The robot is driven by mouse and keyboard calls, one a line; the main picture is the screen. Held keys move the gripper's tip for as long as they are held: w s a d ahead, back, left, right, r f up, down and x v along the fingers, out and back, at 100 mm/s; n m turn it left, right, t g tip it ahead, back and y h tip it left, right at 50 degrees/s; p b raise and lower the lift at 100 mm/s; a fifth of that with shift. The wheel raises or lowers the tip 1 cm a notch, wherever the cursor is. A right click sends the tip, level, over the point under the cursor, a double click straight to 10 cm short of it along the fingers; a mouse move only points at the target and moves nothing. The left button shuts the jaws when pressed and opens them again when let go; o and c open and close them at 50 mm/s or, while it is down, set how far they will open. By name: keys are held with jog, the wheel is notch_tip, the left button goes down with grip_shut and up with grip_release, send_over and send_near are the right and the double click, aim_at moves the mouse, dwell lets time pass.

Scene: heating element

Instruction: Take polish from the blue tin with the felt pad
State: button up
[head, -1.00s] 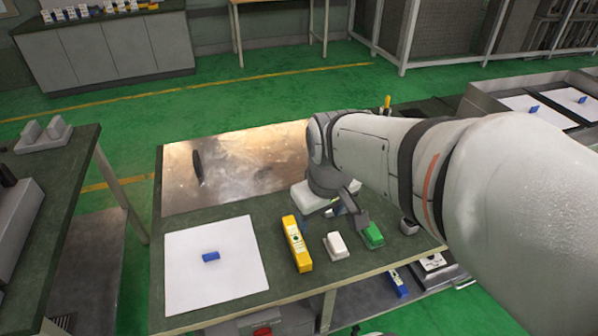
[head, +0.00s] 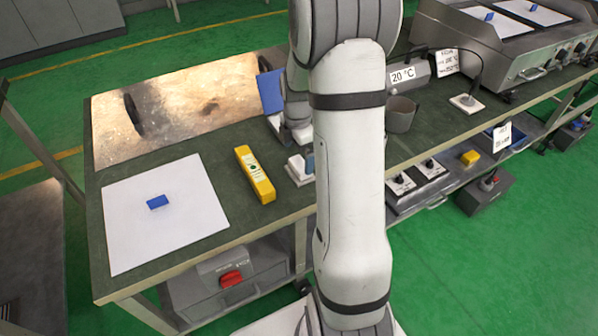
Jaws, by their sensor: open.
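My gripper (head: 305,150) is mostly hidden behind my upright arm link; the part that shows is low over the table, close to a small white block (head: 297,172). I cannot tell whether they touch. A blue upright panel (head: 270,91) stands just behind my wrist; whether it belongs to the blue tin is unclear. A small blue block (head: 158,202) lies on a white sheet (head: 125,240) at the left. I cannot make out which thing is the felt pad.
A yellow box (head: 255,175) lies between the sheet and my arm. A shiny metal plate (head: 180,110) covers the back left. A grey pot (head: 400,113) and a "20 °C" display (head: 403,75) stand right of my arm. A griddle (head: 510,50) is farther right.

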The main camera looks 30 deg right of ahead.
aim_at(300, 164)
jog(key=f, duration=0.2)
jog(key=f+b, duration=0.1)
jog(key=f, duration=0.3)
jog(key=shift+s+d, duration=0.25)
jog(key=shift+r, duration=0.15)
jog(key=shift+c, duration=0.6)
jog(key=c, duration=0.9)
